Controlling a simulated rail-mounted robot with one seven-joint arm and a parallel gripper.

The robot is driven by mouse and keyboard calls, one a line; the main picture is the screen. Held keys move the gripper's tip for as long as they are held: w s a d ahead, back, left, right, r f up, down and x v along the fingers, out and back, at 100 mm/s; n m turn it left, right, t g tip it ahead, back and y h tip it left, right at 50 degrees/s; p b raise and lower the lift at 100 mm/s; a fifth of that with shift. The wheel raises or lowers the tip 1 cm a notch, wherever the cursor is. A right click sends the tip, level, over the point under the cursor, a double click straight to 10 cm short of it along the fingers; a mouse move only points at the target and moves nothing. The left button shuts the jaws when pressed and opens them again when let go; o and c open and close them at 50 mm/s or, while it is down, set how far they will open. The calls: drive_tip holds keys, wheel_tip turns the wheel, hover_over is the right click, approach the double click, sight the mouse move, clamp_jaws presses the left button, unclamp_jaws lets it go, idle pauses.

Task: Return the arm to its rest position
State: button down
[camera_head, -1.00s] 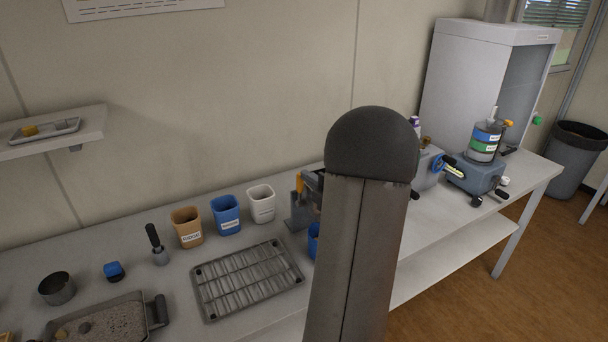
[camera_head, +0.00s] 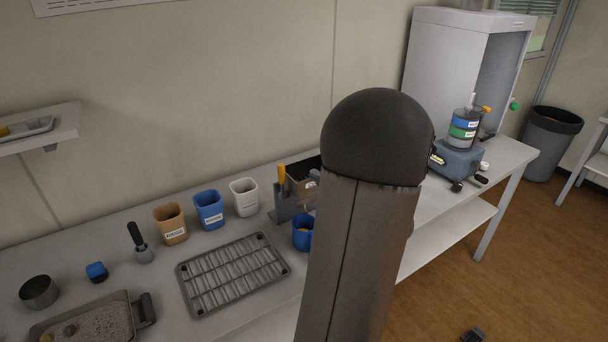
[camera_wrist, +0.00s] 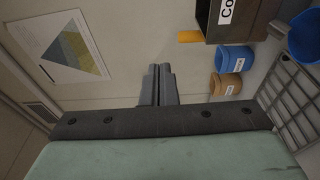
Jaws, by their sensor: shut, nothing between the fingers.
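My gripper (camera_wrist: 157,84) shows in the wrist view with its two dark fingers together and nothing between them. It points toward the bare wall, with a poster (camera_wrist: 66,50) to its left. A dark labelled box (camera_wrist: 232,18) and the orange and blue cups are to its right, apart from the fingers. In the head view a large grey link of my arm with a dark rounded top stands in front of the bench and hides part of it. My gripper cannot be made out in that view.
The bench (camera_head: 120,225) holds a wire rack (camera_head: 232,273), an orange cup (camera_head: 171,224), a blue cup (camera_head: 208,210), a white cup (camera_head: 244,197) and a soil tray (camera_head: 85,322). A blue-grey machine (camera_head: 459,159) and a tall grey cabinet (camera_head: 450,70) stand at right. A bin (camera_head: 549,145) is on the floor.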

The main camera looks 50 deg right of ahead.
drive_tip(key=shift+s+a+r, duration=0.1)
drive_tip(key=shift+s+r, duration=0.1)
drive_tip(key=shift+s, duration=0.65)
drive_tip(key=shift+s+a+r, duration=0.1)
drive_tip(key=shift+s+r, duration=0.05)
drive_tip(key=shift+s, duration=0.65)
drive_tip(key=w+a+f+n+g+y, duration=0.1)
drive_tip(key=w+a+n+g+y, duration=0.2)
drive_tip(key=a+n, duration=0.4)
drive_tip(key=w+a+f+n+g+y, duration=0.1)
drive_tip(key=w+a+n+g+y, duration=0.1)
drive_tip(key=a+n+y, duration=0.5)
drive_tip(key=w+a+f+n+g+y, duration=0.1)
drive_tip(key=w+a+f+n+g, duration=0.3)
drive_tip(key=a, duration=0.6)
drive_tip(key=s+a+f+m+g+h, duration=0.1)
drive_tip(key=s+a+m+g+h, duration=0.3)
drive_tip(key=m, duration=1.3)
drive_tip(key=s+a+f+m+g+h, duration=0.2)
drive_tip(key=s+a+m+g+h, duration=0.2)
drive_tip(key=s+a+m, duration=0.5)
drive_tip(key=a+m, duration=0.1)
drive_tip(key=m, duration=0.7)
drive_tip(key=shift+f+m+h, duration=0.15)
drive_tip(key=shift+m+h, duration=0.25)
drive_tip(key=shift+a, duration=0.1)
